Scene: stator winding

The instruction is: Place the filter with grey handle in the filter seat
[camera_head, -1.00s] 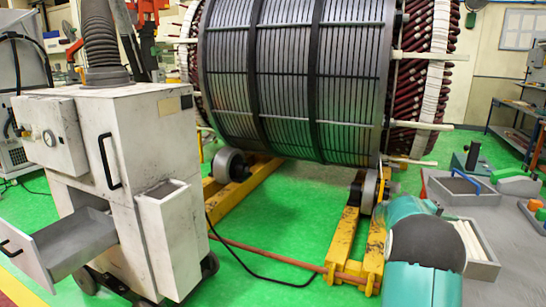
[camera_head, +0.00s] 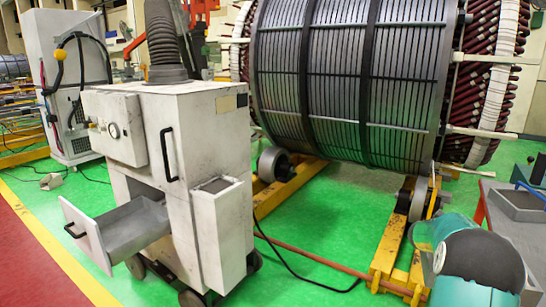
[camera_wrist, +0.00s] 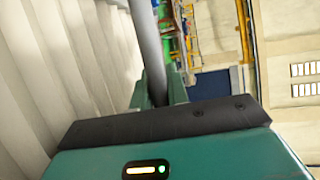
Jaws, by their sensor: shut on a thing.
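In the wrist view my gripper (camera_wrist: 160,92) is shut on a grey bar-like handle (camera_wrist: 150,45). A white pleated filter (camera_wrist: 55,75) fills the left side of that view, close beside the handle. In the head view a worn white cabinet (camera_head: 200,115) stands left of centre. An open drawer (camera_head: 135,240) with a grey inside sticks out at its lower left. A narrow open-topped pocket (camera_head: 222,225) is on its right side. I cannot tell for sure which of these is the filter seat. My gripper and the filter are out of the head view.
A large stator (camera_head: 345,80) rests on yellow supports (camera_head: 395,250) behind and right of the cabinet. A grey table (camera_head: 515,240) with a tray (camera_head: 520,205) is at the right edge. A hose and cable cross the green floor. Free floor (camera_head: 60,200) lies left of the cabinet.

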